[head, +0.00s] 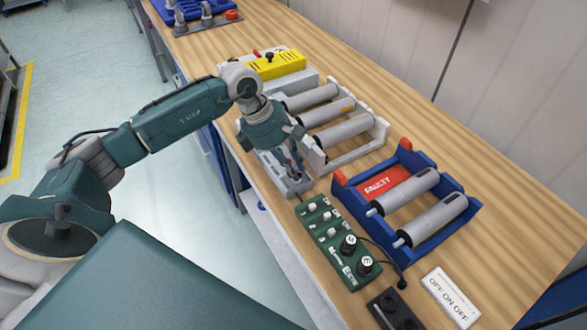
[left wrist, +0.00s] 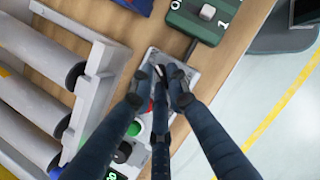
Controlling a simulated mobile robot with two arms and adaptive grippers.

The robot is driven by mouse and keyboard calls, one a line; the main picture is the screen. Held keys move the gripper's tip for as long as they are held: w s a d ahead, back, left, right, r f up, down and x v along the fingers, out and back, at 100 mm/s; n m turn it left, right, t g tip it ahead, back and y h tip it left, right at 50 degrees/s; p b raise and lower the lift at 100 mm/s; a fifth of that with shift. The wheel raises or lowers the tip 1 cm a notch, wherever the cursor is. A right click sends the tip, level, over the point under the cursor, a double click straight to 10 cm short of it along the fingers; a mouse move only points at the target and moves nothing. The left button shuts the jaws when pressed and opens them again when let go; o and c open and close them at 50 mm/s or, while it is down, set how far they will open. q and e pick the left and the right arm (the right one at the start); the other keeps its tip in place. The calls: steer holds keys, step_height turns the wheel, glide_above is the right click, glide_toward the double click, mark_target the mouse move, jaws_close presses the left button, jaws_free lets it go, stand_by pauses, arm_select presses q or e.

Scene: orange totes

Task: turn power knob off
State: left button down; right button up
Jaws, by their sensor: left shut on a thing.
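A grey control box (head: 268,165) lies along the front edge of the wooden bench, beside the grey roller rack. My left gripper (head: 296,174) points down onto the box's near end. In the left wrist view my left gripper (left wrist: 163,82) has its fingers closed in on a small dark knob (left wrist: 158,71) at that end of the box. The fingers hide most of the knob, so I cannot tell which way it is turned. A green button (left wrist: 134,128) and a black round control (left wrist: 123,151) show farther along the box. My right gripper is not in view.
The roller rack (head: 379,135) stands close beside the box. A green switch panel (head: 325,232) lies just nearer, joined by a cable. A blue rack with rollers (head: 466,190), a black socket box (head: 391,309) and a yellow device (head: 277,66) are also on the bench. Its right side is clear.

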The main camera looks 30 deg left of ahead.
arm_select(q)
steer(key=n+b, duration=0.1)
steer(key=n, duration=0.1)
steer(key=n+t+y+b, duration=0.1)
steer(key=n+b, duration=0.1)
steer(key=shift+s+f+n+t, duration=0.15)
steer(key=shift+f+n+t, duration=0.05)
steer(key=shift+n+t, duration=0.1)
steer(key=n+b, duration=0.2)
steer(key=n+y+b, duration=0.1)
steer(key=n, duration=0.1)
steer(key=shift+s+d+n+t+y+b, duration=0.1)
steer(key=shift+n+t+y+b, duration=0.2)
steer(key=shift+t+b, duration=0.1)
steer(key=n+y+b, duration=0.1)
steer(key=n+b, duration=0.1)
steer(key=n, duration=0.1)
steer(key=shift+d+r, duration=0.1)
steer(key=shift+r, duration=0.05)
steer(key=shift+s+r+n+y+b, duration=0.15)
steer(key=shift+n+y+b, duration=0.65)
steer(key=shift+n, duration=0.9)
steer(key=c, duration=1.7)
jaws_free()
